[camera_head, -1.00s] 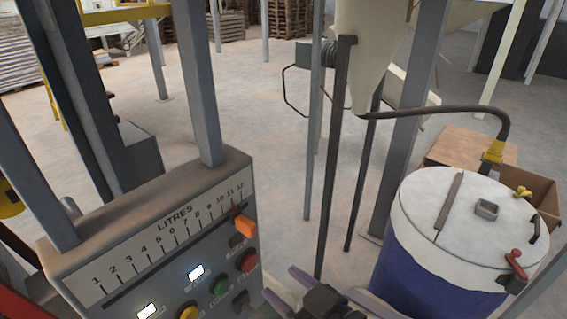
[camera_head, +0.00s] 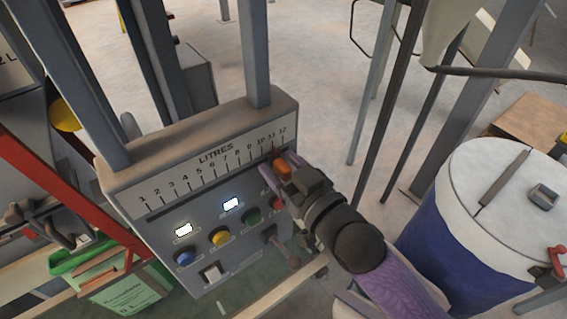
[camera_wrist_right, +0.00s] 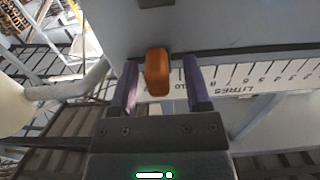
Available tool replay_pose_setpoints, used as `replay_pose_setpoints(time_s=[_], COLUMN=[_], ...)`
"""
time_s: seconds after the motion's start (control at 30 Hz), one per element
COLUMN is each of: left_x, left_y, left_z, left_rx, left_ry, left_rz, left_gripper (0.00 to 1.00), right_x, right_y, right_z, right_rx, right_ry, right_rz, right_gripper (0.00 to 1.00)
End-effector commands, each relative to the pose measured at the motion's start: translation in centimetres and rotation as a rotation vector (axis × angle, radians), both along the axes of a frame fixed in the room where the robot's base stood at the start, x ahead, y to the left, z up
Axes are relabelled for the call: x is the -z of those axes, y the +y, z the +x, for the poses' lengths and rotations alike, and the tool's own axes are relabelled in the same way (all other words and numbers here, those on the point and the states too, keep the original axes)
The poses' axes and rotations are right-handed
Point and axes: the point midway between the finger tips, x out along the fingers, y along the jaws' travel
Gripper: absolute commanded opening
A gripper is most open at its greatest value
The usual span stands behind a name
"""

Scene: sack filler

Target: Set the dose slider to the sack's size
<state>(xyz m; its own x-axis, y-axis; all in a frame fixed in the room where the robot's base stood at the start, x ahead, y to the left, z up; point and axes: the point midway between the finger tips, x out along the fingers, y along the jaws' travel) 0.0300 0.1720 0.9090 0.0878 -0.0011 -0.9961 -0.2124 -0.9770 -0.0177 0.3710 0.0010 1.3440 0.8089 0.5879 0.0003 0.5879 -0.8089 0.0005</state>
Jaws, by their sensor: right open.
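The grey control panel (camera_head: 205,200) carries a LITRES scale (camera_head: 220,160) numbered 1 to 12. The orange slider knob (camera_head: 283,168) stands at the scale's high end, near 11 to 12. My right gripper (camera_head: 288,172) is at the knob. In the right wrist view the orange knob (camera_wrist_right: 157,72) sits between the two open purple fingers (camera_wrist_right: 160,88), with a gap on each side. A green sack (camera_head: 110,280) with a pale label is at the lower left; its litre marking is too small to read surely. My left gripper does not show.
Grey posts (camera_head: 250,60) rise behind the panel. A blue drum (camera_head: 450,240) with a white lid stands to the right. A red bar (camera_head: 60,180) slants at left.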

Motion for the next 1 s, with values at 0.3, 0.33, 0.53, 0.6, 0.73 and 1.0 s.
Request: replay_pose_setpoints(time_s=[0.3, 0.33, 0.53, 0.6, 0.73, 1.0], left_x=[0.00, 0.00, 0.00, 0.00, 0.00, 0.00], left_y=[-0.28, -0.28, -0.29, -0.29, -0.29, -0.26], left_z=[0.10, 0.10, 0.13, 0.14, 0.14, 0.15], left_rx=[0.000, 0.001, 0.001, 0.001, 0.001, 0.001], left_ry=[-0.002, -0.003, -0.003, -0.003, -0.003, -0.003], left_rz=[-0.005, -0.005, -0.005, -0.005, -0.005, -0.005], left_gripper=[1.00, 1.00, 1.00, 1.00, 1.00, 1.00], right_x=[0.03, 0.03, 0.03, 0.03, 0.04, 0.04], right_y=[-0.05, -0.04, -0.05, -0.05, -0.05, -0.06], right_z=[-0.03, -0.03, -0.04, -0.04, -0.04, -0.04], right_rx=[0.000, 0.000, 0.001, 0.001, 0.001, 0.001], right_ry=[0.001, 0.001, 0.001, 0.001, 0.001, 0.001], right_rz=[-0.001, -0.001, -0.001, -0.001, -0.001, -0.001], right_gripper=[0.17, 0.11, 0.00, 0.00, 0.00, 0.00])
